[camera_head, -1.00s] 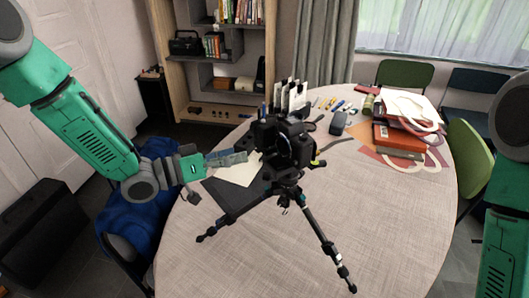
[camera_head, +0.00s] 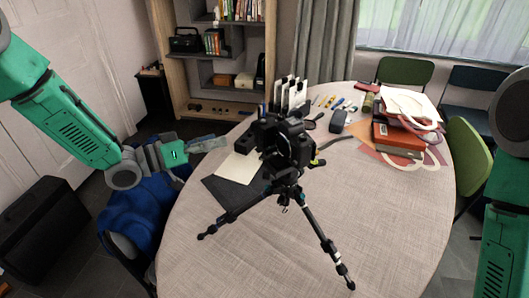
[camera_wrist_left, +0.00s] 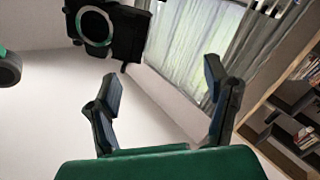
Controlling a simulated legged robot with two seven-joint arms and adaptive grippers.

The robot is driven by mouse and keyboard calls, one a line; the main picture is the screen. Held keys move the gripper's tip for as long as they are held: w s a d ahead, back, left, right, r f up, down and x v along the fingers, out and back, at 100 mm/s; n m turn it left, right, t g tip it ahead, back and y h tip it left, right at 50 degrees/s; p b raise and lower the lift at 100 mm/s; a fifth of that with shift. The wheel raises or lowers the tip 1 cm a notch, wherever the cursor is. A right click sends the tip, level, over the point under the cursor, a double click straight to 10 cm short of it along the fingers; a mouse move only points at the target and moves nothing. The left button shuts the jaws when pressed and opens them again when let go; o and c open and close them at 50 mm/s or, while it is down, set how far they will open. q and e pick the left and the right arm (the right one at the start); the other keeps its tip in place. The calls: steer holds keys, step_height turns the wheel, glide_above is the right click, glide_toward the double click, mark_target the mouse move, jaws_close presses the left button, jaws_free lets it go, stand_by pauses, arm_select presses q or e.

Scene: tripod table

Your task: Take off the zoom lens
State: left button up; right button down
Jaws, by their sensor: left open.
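A black camera (camera_head: 287,143) sits on top of a black tripod (camera_head: 325,245) standing on the round table. In the left wrist view the camera (camera_wrist_left: 130,35) is at the top left, with a round dark front inside a pale ring (camera_wrist_left: 95,27). I cannot tell whether this ring is the zoom lens or the bare mount; in the head view the lens does not stand out from the dark body. My left gripper (camera_head: 212,144) is left of the camera, apart from it. In the left wrist view its two fingers (camera_wrist_left: 162,72) are spread with nothing between them. My right gripper is out of view.
The round table (camera_head: 390,215) has a dark mat and pale sheet (camera_head: 240,166) left of the tripod. Behind are upright white cards, pens and a dark case (camera_head: 338,121). Books and papers (camera_head: 398,138) lie at right. The front of the table is mostly clear around the tripod legs.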

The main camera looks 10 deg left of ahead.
arm_select(q)
steer(key=w+a+r+t+p, duration=0.1)
steer(key=w+a+r, duration=0.1)
steer(key=a, duration=0.3)
steer(key=w+a+r+n+p, duration=0.1)
steer(key=w+a+r, duration=0.1)
steer(key=a, duration=0.4)
steer(key=shift+a+r+t+y, duration=0.15)
steer(key=shift+r+t+y, duration=0.1)
steer(key=shift+t+y, duration=0.15)
stand_by(0.8)
steer(key=s+a+r+p, duration=0.2)
steer(key=s+a+r, duration=0.2)
steer(key=s, duration=0.5)
steer(key=s+a+r+t+h+p, duration=0.1)
steer(key=s+a+r+p, duration=0.1)
steer(key=s+r, duration=0.7)
steer(key=s+a+r+m+t+h+p, duration=0.1)
steer(key=s+a+r, duration=0.4)
steer(key=s, duration=0.5)
steer(key=shift+a+r+p, duration=0.35)
steer(key=shift+r+p, duration=0.3)
steer(key=shift+p, duration=0.15)
stand_by(2.6)
